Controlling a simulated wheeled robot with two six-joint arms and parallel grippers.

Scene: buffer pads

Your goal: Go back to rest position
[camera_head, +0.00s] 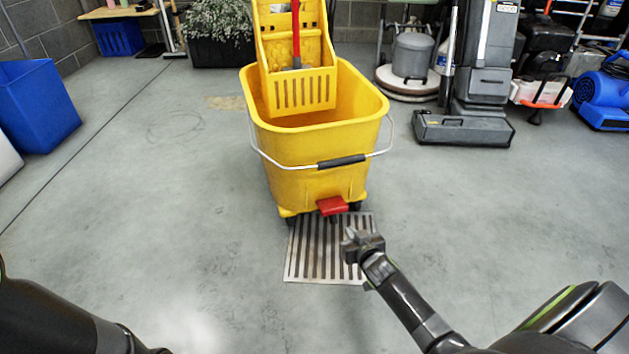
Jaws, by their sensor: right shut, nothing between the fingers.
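My right gripper (358,243) is shut and empty, in the lower middle of the head view. It appears over the right part of a slatted metal floor grate, in front of the yellow mop bucket (320,150). A gap of floor and grate shows between the gripper and the bucket's red foot tab (332,205). My left arm shows only as dark links at the lower left; its gripper is out of the picture.
The floor grate (305,262) lies partly under the bucket. A blue bin (35,105) stands at the left. A grey floor machine (465,128), a round scrubber (412,60) and a blue blower (603,95) stand at the back right. Floor on both sides is clear.

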